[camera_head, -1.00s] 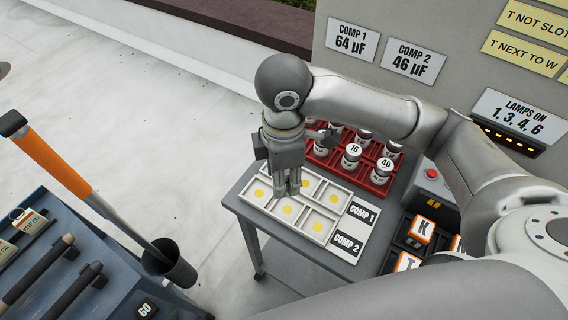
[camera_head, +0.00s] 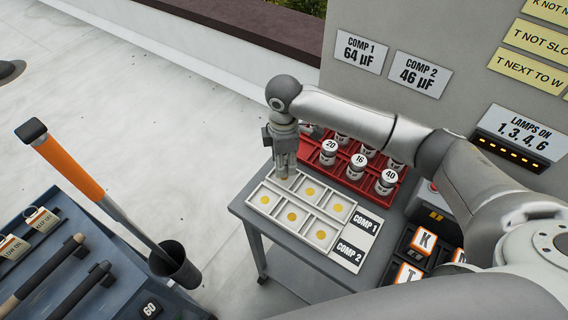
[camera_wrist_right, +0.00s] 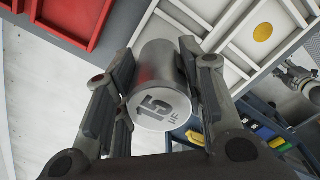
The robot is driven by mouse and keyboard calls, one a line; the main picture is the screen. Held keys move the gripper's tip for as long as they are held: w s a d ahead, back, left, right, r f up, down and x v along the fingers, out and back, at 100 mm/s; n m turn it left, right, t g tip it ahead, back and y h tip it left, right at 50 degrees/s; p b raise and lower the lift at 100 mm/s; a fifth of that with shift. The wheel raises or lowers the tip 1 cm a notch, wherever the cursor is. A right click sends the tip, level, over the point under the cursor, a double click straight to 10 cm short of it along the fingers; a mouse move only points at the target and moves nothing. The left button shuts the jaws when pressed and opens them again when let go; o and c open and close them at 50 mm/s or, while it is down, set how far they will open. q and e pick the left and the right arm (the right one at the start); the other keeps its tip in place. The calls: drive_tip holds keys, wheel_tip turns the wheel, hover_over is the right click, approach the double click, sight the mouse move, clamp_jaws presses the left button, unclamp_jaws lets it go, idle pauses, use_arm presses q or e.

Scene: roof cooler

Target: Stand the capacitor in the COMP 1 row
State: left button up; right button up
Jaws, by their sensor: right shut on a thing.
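My right gripper (camera_head: 284,172) is shut on a silver capacitor with a white top marked 15 µF (camera_wrist_right: 163,92). In the wrist view the capacitor lies between both fingers, label end toward the camera. In the head view the gripper points down at the far-left compartment of the white tray (camera_head: 284,238), in the COMP 1 row, and mostly hides the capacitor and that compartment. Whether the capacitor touches the tray floor is unclear. The other compartments show yellow dots and are empty. The COMP 1 label (camera_head: 366,224) is at that row's right end.
A red rack (camera_head: 345,178) with several capacitors, including ones marked 20, 16 and 40, stands just behind the tray. Wall signs read COMP 1 64 µF (camera_head: 359,48) and COMP 2 46 µF (camera_head: 420,74).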

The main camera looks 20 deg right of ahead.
drive_tip(key=shift+s+f, duration=0.1)
drive_tip(key=shift+f, duration=1)
drive_tip(key=shift+f, duration=0.1)
drive_tip(key=o, duration=1.1)
wheel_tip(320, 180, up, 12)
drive_tip(key=shift+r+b, duration=0.15)
drive_tip(key=shift+b, duration=0.85)
drive_tip(key=shift+s, duration=0.1)
